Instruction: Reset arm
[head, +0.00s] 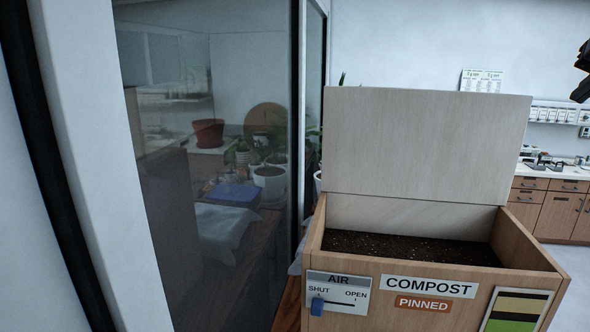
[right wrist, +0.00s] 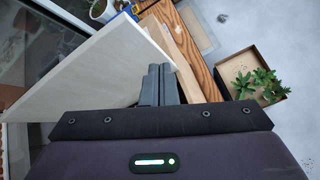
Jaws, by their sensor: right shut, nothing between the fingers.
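The wooden compost box (head: 535,258) stands at the lower right of the head view, with dark soil (head: 410,246) inside. Its pale lid (head: 425,145) stands raised at the back. The lid also shows in the right wrist view (right wrist: 100,75), close to my fingers; I cannot tell whether they touch. The blue air slider (head: 317,306) sits at the SHUT end. My right gripper (head: 582,84) is partly cut off at the upper right edge of the head view. In the right wrist view its fingers (right wrist: 158,72) are together and empty. My left gripper is not in view.
A glass pane (head: 165,210) fills the left of the head view, with potted plants behind it. A counter with drawers (head: 550,205) stands at the far right. In the right wrist view, an open box (right wrist: 237,66) with leafy plants stands on the pale floor.

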